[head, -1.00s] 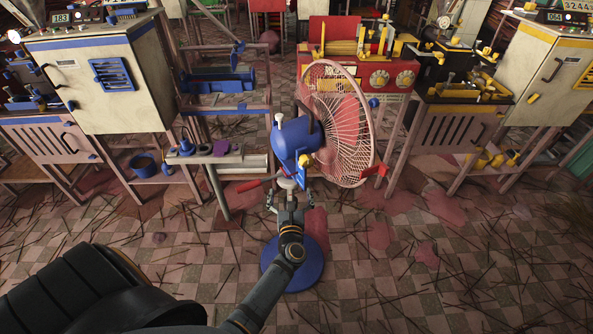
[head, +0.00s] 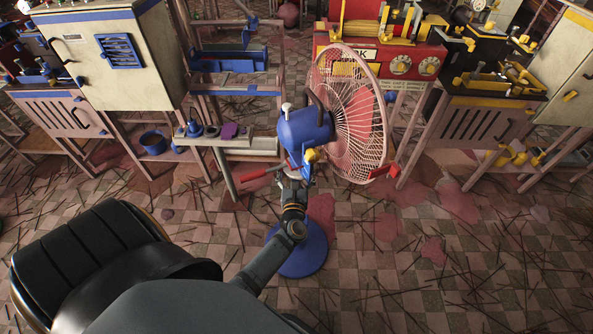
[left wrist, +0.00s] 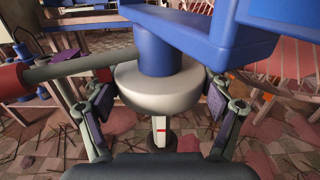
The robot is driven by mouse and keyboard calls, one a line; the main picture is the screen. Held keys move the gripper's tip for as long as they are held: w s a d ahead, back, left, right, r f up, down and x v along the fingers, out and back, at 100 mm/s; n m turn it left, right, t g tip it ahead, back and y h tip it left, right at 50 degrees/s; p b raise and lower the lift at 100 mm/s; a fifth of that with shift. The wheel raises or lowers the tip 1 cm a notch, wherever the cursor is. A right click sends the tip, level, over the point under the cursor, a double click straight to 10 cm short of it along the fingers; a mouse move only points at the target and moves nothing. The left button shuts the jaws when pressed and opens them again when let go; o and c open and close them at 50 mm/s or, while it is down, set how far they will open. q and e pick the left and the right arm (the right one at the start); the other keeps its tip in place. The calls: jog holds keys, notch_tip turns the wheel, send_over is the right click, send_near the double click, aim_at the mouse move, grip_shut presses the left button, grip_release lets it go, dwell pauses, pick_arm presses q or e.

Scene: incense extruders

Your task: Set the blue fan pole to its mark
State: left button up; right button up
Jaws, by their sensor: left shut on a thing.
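The blue fan has a blue motor housing (head: 305,130), a pale pink cage (head: 350,115) and a round blue base (head: 300,258) on the floor. My left gripper (head: 292,188) is at the top of its pole, just below the housing. In the left wrist view its fingers (left wrist: 160,110) are on both sides of the grey collar (left wrist: 150,90). Below the collar, a white pole (left wrist: 160,133) with a red mark shows. The gripper is shut on the fan pole; the exact contact is hard to see. A red-ended side handle (head: 255,175) sticks out left. My right gripper is out of view.
A cream cabinet (head: 125,65) with blue trim stands at the left, beside a low shelf (head: 240,147) with blue parts. A red machine (head: 400,65) stands behind the fan. Sticks and pink stains litter the checkered floor, otherwise open at the right front.

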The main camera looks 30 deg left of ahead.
aim_at(296, 160)
pick_arm(q)
jog(key=shift+r, duration=0.1)
jog(key=c, duration=0.6)
jog(key=shift+o, duration=0.2)
notch_tip(296, 160, up, 4)
jog(key=p, duration=0.3)
jog(key=shift+w+r+p, duration=0.1)
jog(key=shift+r+p, duration=0.05)
jog(key=shift+p, duration=0.15)
jog(key=shift+r, duration=0.25)
jog(key=shift+f, duration=0.1)
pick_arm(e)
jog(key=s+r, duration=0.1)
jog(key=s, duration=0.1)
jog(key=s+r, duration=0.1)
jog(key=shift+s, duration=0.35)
pick_arm(q)
jog(key=o, duration=1.6)
jog(key=shift+f, duration=0.1)
